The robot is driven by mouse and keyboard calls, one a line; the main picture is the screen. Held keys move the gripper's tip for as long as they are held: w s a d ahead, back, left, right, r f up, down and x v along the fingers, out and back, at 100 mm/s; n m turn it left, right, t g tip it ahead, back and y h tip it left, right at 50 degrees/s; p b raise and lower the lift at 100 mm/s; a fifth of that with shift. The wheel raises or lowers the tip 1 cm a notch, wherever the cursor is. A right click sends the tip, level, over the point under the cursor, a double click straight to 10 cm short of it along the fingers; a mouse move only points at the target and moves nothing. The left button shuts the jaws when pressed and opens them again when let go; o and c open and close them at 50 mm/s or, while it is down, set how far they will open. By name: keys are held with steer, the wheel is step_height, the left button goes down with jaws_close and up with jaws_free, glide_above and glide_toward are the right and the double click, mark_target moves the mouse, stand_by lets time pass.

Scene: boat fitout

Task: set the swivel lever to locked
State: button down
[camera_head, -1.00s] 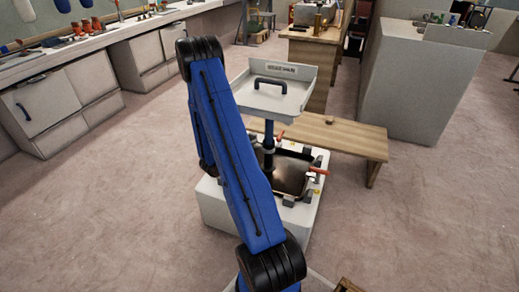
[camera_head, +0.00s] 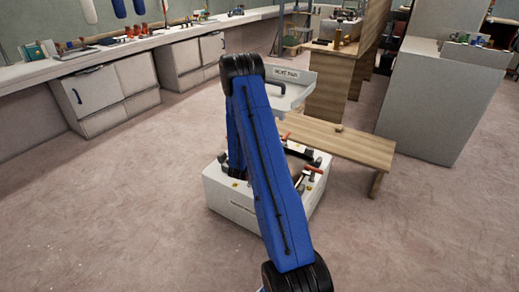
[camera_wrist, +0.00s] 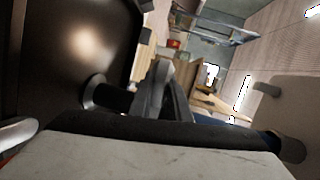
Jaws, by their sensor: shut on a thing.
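The white box (camera_head: 236,203) has a dark recessed top, mostly behind my blue arm. One red-handled lever (camera_head: 314,169) is on its right rim, and another red handle (camera_head: 285,136) shows beside my arm. I cannot tell by sight which is the swivel lever or its setting. My gripper is hidden behind my arm in the head view. In the wrist view, my gripper (camera_wrist: 172,98) shows as close, blurred grey and dark shapes. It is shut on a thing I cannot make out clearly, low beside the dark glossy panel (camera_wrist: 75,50).
A grey block (camera_head: 430,110) stands further right, and a long workbench (camera_head: 150,38) runs along the back left. The floor to the left is clear.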

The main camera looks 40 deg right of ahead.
steer(key=shift+s+a+n+t, duration=0.2)
steer(key=shift+n+t, duration=0.1)
steer(key=shift+t, duration=0.1)
steer(key=c, duration=1.6)
jaws_free()
steer(key=shift+d, duration=0.1)
steer(key=shift+c, duration=0.2)
steer(key=v, duration=1.7)
steer(key=shift+s+r, duration=0.2)
steer(key=shift+r, duration=0.1)
